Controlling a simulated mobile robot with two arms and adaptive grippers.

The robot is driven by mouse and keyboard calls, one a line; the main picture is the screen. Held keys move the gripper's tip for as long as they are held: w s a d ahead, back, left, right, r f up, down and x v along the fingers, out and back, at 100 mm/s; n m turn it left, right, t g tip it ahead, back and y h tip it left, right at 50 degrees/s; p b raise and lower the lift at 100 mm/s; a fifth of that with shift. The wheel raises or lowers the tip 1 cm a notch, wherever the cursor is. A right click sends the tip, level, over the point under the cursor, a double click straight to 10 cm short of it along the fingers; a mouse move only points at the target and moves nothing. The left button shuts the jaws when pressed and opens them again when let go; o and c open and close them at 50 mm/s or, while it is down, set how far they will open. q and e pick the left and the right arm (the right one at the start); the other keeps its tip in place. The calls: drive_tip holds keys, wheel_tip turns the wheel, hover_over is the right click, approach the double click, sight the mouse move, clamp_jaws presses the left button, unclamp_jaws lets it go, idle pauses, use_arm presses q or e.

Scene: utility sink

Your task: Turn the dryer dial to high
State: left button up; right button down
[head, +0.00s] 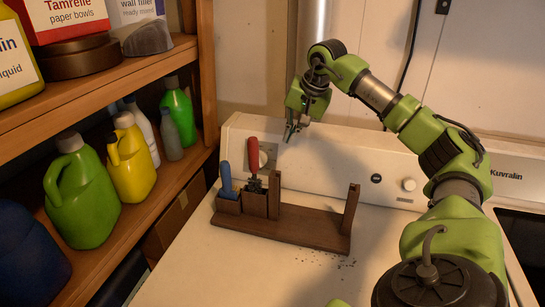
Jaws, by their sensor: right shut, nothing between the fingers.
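The white dryer's control panel (328,158) runs along the back of its top. A round pale dial (264,160) sits near the panel's left end, partly hidden behind a red tool handle. Its pointer setting is too small to read. A small pale knob (409,185) and a dark round button (376,178) are farther right on the panel. My right gripper (289,134) is shut and empty, pointing down in front of the panel's upper edge, a little up and right of the dial. My left gripper is out of view.
A wooden tool holder (290,226) with upright posts stands on the dryer top before the dial. It holds a red-handled tool (253,156) and a blue-handled tool (226,178). Dark crumbs lie by it. Shelves with bottles (82,190) stand left. The front top is clear.

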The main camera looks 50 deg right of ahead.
drive_tip(key=x, duration=0.3)
drive_tip(key=p+x, duration=0.1)
drive_tip(key=x, duration=0.1)
drive_tip(key=p+x, duration=0.1)
drive_tip(key=x, duration=0.2)
drive_tip(key=shift+a+f, duration=0.3)
drive_tip(key=w, duration=0.1)
drive_tip(key=a+f+p, duration=0.1)
drive_tip(key=w, duration=0.1)
drive_tip(key=shift+w+a+f+p, duration=0.25)
drive_tip(key=shift+w+f+p, duration=0.05)
drive_tip(key=shift+w+f, duration=0.1)
drive_tip(key=shift+w+a+f, duration=0.2)
drive_tip(key=shift+a, duration=0.15)
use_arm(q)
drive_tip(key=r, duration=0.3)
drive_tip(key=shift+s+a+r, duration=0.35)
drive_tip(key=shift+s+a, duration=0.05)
use_arm(e)
drive_tip(key=shift+d+f, duration=0.1)
